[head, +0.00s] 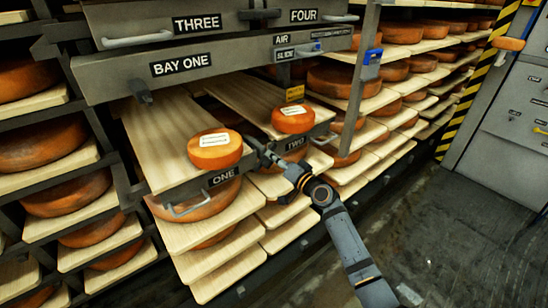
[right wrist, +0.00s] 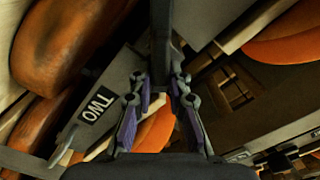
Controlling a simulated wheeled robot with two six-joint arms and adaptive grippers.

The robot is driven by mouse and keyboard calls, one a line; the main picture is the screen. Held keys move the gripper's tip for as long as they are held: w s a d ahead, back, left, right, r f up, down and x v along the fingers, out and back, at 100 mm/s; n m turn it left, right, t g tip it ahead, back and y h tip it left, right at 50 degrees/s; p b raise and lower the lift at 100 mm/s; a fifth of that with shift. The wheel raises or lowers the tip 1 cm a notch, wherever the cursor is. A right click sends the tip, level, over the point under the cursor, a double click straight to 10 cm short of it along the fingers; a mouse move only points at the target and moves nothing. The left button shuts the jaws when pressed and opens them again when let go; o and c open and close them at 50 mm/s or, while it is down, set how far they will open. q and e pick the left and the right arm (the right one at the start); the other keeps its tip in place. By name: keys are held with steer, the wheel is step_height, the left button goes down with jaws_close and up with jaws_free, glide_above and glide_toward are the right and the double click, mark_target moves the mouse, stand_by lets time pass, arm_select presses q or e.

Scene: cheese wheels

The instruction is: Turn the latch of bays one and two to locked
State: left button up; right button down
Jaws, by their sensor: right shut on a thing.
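Bay one's drawer front, marked ONE (head: 222,177), and bay two's, marked TWO (head: 296,144), stand side by side in the head view. Each bears a board with an orange cheese wheel, one on bay one (head: 216,152) and one on bay two (head: 293,122). A dark latch bar (head: 253,143) sits at the joint between the two fronts. My right gripper (head: 268,159) is at that joint, shut on the latch. In the right wrist view the latch bar (right wrist: 164,45) runs between the fingers (right wrist: 162,88). Its exact angle is partly hidden. My left gripper is out of view.
Above is a grey beam marked BAY ONE (head: 182,65), with fronts marked THREE (head: 197,23) and FOUR (head: 303,15). A post with a blue fitting (head: 372,62) stands right of bay two. Cheese racks fill both sides. Floor (head: 440,220) at right is clear.

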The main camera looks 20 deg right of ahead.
steer(key=m, duration=0.2)
steer(key=shift+d+f+m, duration=0.15)
steer(key=shift+f+m, duration=0.05)
steer(key=shift+m, duration=0.2)
steer(key=shift+w+f+m+p, duration=0.15)
steer(key=shift+m+p, duration=0.1)
steer(key=shift+m, duration=0.35)
steer(key=shift+s+f+m+p, duration=0.1)
steer(key=shift+m+p, duration=0.1)
steer(key=shift+m, duration=0.4)
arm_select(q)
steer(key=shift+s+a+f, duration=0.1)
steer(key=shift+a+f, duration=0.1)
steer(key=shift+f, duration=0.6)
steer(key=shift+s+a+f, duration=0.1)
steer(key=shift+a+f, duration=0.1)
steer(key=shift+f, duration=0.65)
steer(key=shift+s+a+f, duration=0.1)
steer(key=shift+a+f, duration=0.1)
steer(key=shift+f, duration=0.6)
arm_select(e)
steer(key=shift+d+f+m, duration=0.1)
steer(key=shift+f+m, duration=0.15)
steer(key=shift+m, duration=1.25)
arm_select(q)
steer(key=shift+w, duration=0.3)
